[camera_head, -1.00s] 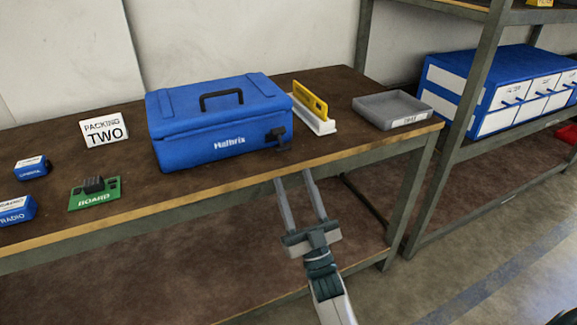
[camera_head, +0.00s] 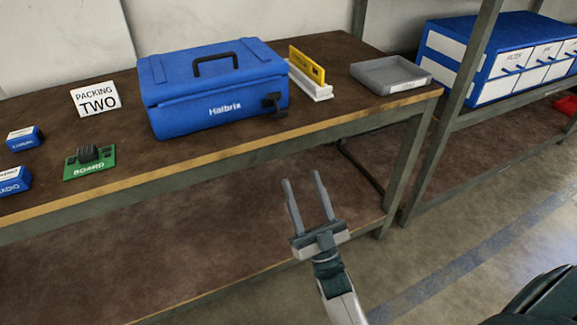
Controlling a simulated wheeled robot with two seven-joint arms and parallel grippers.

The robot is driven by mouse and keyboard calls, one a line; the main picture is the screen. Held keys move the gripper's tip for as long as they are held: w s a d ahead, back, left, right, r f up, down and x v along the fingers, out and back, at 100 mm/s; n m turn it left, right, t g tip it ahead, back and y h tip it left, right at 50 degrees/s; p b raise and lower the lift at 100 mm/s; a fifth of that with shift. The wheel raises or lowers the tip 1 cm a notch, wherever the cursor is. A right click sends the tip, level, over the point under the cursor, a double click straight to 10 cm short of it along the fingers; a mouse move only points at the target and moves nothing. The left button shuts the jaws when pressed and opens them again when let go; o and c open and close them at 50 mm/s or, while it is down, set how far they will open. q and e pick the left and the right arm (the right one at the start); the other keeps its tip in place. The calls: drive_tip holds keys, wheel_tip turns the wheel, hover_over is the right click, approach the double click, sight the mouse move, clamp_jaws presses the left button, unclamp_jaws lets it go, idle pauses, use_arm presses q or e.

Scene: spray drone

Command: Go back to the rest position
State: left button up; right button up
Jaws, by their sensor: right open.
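My right gripper (camera_head: 303,178) is open and empty. It is in front of the table (camera_head: 240,155), with its fingertips lower in the picture than the table's front edge and apart from everything on top. The blue Halbrix case (camera_head: 215,105) stands shut on the table, its black handle up and a black latch at its front right. My left gripper is not in view.
On the table are a PACKING TWO sign (camera_head: 97,99), a green board (camera_head: 90,164), blue boxes labelled CAMERA (camera_head: 25,140) and RADIO (camera_head: 12,181), a yellow piece (camera_head: 307,65) in a white holder, and a grey tray (camera_head: 390,75). A shelf with blue drawers (camera_head: 495,60) stands right.

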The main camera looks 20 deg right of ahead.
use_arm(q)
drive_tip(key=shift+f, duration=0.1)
use_arm(e)
drive_tip(key=shift+f, duration=0.1)
